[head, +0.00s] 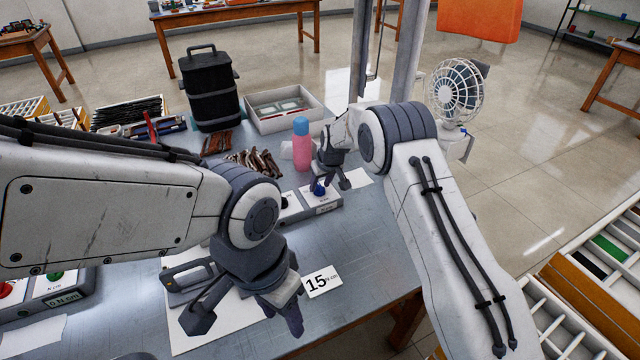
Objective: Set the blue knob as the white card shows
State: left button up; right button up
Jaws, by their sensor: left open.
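The white card (323,283) reads "15 N·cm" and lies near the table's front edge. The blue knob (319,190) sits on a grey box with a white face and a small label (327,208), whose text is too small to read surely. My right gripper (331,189) is right at the blue knob, with its fingers pointing down and partly covering it. Whether it grips the knob is unclear. My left gripper (245,322) is open and empty above the near table, left of the card. The knob's pointer cannot be made out.
A green knob (55,275) and a red knob (6,289) sit on a box at left. A pink bottle (302,150) stands close behind my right gripper. A black canister (210,95) and a white tray (283,108) stand farther back. The table's middle is fairly clear.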

jog(key=b+v, duration=0.1)
jog(key=v, duration=0.9)
jog(key=shift+r, duration=0.2)
jog(key=shift+s, duration=0.15)
jog(key=s+a+r+n+g, duration=0.15)
jog(key=s+r, duration=0.25)
jog(key=s, duration=0.7)
jog(key=s+a+r+g, duration=0.1)
jog(key=s+a+r, duration=0.25)
jog(key=s, duration=0.65)
jog(key=s+d, duration=0.3)
jog(key=s, duration=0.8)
jog(key=s+d+g, duration=0.1)
jog(key=s+d, duration=0.2)
jog(key=s, duration=0.8)
jog(key=shift+s+r+n+h+p, duration=0.35)
jog(key=shift+n+h+p, duration=0.05)
jog(key=shift+n, duration=0.05)
